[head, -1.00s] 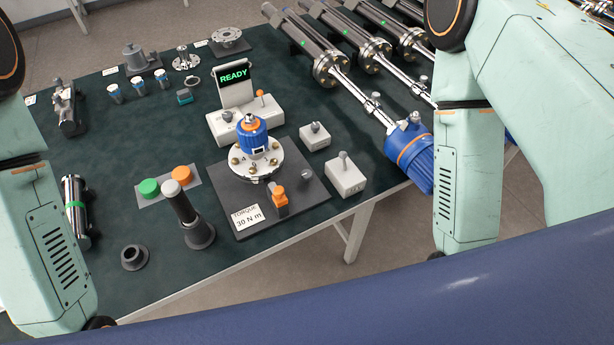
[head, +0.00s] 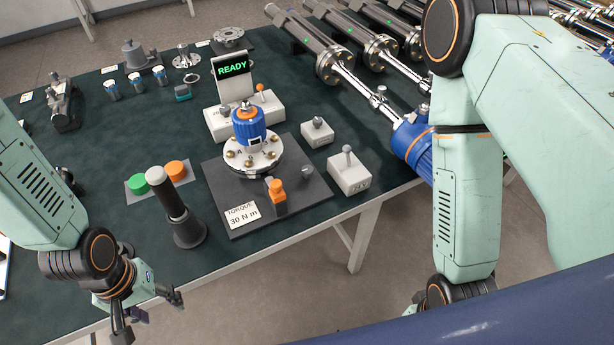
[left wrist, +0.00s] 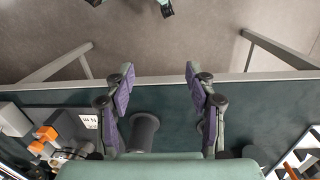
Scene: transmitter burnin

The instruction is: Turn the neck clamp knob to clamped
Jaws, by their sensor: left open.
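The grey fixture plate (head: 232,215) on the table holds a blue transmitter (head: 248,125) upright in a white bolted flange (head: 262,164). An orange knob (head: 277,188) stands at the plate's front, and a small grey knob (head: 307,173) is to its right. I cannot tell which is the neck clamp knob. The orange knob also shows in the left wrist view (left wrist: 45,135). My left gripper (head: 150,316) is open and empty near the table's front edge, left of the plate and apart from it; it also shows in the left wrist view (left wrist: 158,82). My right gripper is hidden.
A lever box (head: 349,174) is right of the plate. The display (head: 233,68) reads READY.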

